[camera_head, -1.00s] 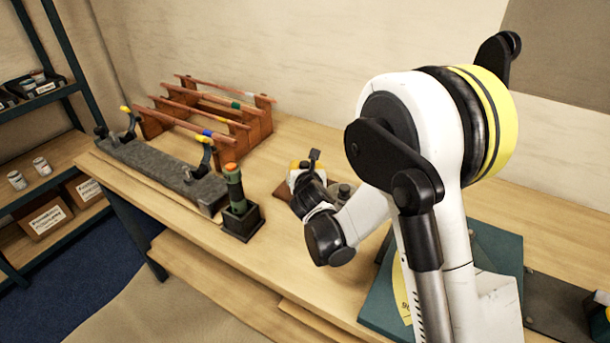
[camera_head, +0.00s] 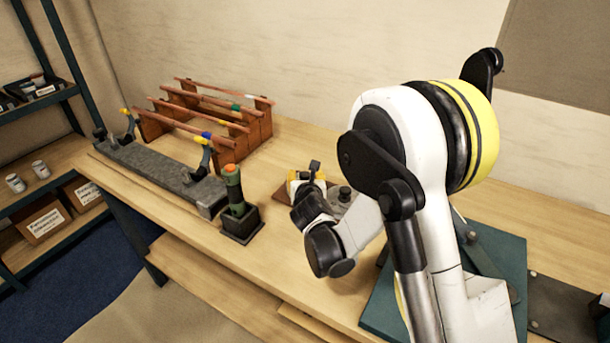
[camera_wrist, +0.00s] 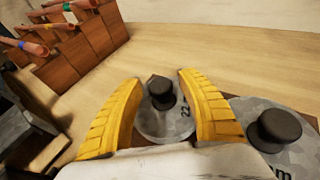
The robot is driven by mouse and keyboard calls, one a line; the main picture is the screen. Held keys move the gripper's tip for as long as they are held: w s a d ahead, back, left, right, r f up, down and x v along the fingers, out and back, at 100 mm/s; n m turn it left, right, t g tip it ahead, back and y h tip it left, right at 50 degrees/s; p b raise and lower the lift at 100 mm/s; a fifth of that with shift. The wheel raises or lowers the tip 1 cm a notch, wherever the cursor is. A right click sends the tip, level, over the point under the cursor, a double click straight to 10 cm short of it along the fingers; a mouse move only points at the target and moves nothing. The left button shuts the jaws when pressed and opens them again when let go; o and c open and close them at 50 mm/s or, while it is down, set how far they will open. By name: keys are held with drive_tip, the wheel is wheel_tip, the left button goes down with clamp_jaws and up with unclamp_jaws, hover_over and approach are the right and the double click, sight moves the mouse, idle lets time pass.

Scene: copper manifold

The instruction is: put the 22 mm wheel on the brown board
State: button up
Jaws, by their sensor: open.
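The grey 22 mm wheel (camera_wrist: 164,123) shows in the wrist view, a flat disc with a black knob (camera_wrist: 161,93) and the figure 22 on its face. My gripper (camera_wrist: 160,78) is open, its two yellow fingers on either side of that knob with gaps showing. It also shows in the head view (camera_head: 306,179), low over the bench. The brown board (camera_head: 283,193) is partly hidden by my gripper; in the wrist view, brown edges (camera_wrist: 304,117) show beside and behind the discs. My fingers and palm hide the near part of the wheel.
A second grey wheel with a black knob (camera_wrist: 274,130) lies close on the right. A wooden rack (camera_head: 262,127) with copper pipes, a grey jig (camera_head: 150,168) and a green torch-like tool in a black holder (camera_head: 236,200) stand to the left. Bench behind is clear.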

drive_tip(key=p+v, duration=0.1)
drive_tip(key=v, duration=1.1)
drive_tip(key=s+d+r+m+g+h, duration=0.15)
drive_tip(key=s+d+r+m, duration=0.35)
drive_tip(key=m, duration=0.5)
drive_tip(key=s+d+r+m+g, duration=0.2)
drive_tip(key=s+d+m+g, duration=0.15)
drive_tip(key=d+m, duration=0.45)
drive_tip(key=s+d+r+m+g+y, duration=0.1)
drive_tip(key=s+m+g, duration=0.1)
drive_tip(key=s+m, duration=1.4)
drive_tip(key=shift+s+d+r+m, duration=0.25)
drive_tip(key=shift+s+d+m, duration=0.1)
drive_tip(key=shift+m, duration=0.65)
